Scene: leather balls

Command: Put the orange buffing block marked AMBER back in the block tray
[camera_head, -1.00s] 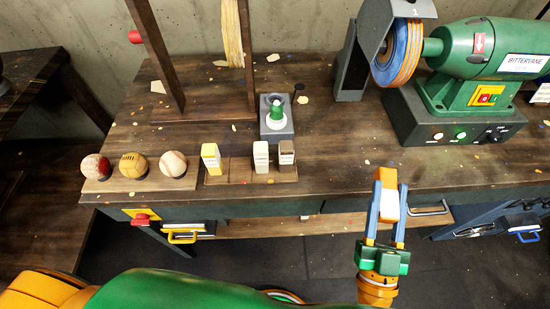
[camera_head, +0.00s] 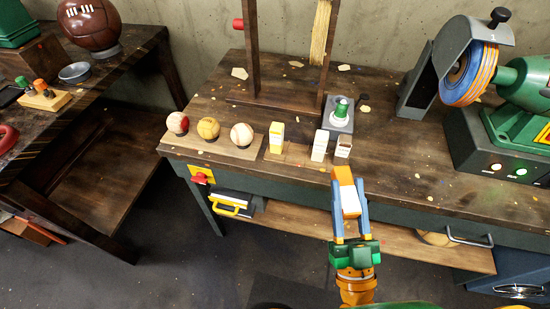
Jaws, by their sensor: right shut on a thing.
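My right gripper (camera_head: 349,197) is shut on an orange block (camera_head: 343,177) with a white label. It holds the block in the air in front of the bench's front edge, to the right of and nearer than the tray. Any lettering on the label is too small to read. The wooden block tray (camera_head: 296,153) lies near the bench's front edge. A yellow block (camera_head: 276,137), a cream block (camera_head: 320,146) and a brown block with a pale face (camera_head: 343,147) stand in it. Bare tray shows between the yellow and cream blocks. My left gripper is out of view.
Left of the tray, three balls rest on a wooden board (camera_head: 234,152). Behind it are a grey stand with a green-topped piece (camera_head: 340,112) and an upright wooden frame (camera_head: 252,60). A grinder (camera_head: 520,130) stands at right. A second bench (camera_head: 140,50) is at left.

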